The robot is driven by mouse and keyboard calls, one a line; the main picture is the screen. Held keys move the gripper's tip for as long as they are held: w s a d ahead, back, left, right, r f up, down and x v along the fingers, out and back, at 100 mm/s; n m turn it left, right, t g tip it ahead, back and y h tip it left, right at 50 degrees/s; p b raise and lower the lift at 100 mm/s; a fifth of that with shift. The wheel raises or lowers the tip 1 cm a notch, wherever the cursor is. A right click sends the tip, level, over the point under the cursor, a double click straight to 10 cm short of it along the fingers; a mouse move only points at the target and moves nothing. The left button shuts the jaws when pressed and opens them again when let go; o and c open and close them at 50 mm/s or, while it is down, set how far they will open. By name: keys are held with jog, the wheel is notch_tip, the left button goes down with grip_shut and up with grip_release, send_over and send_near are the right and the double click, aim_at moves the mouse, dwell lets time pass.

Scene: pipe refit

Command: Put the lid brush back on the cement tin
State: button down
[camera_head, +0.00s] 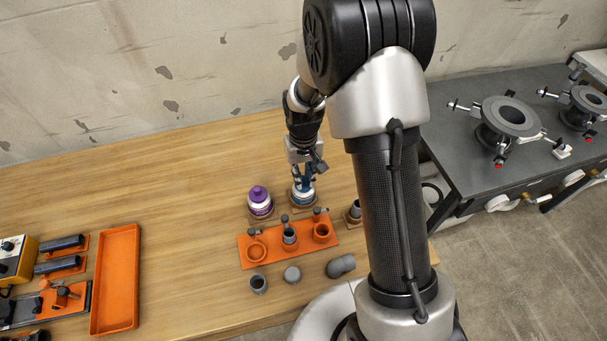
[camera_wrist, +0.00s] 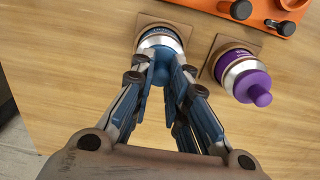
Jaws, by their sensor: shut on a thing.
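The cement tin (camera_head: 303,197), white with blue, stands on a brown square pad at the back of the bench; it also shows in the wrist view (camera_wrist: 159,41). My gripper (camera_head: 303,182) is above it, pointing down. In the wrist view its blue fingers (camera_wrist: 165,76) are shut on the blue lid brush (camera_wrist: 161,70), which is in line with the tin's top. The fingers hide much of the lid, and I cannot tell whether it touches the rim. Any brush below the lid is hidden.
A purple-capped tin (camera_head: 260,203) stands close on the left, on its own pad. An orange holder (camera_head: 288,240) with fittings lies in front, with loose grey fittings (camera_head: 341,266) nearer. An orange tray (camera_head: 116,279) is at left. Bench between tray and tins is clear.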

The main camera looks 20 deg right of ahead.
jog(key=c, duration=1.5)
grip_release()
jog(key=shift+o, duration=0.2)
jog(key=shift+o, duration=0.7)
jog(key=shift+r, duration=0.15)
jog(key=shift+r+p, duration=2.75)
jog(key=shift+r, duration=0.9)
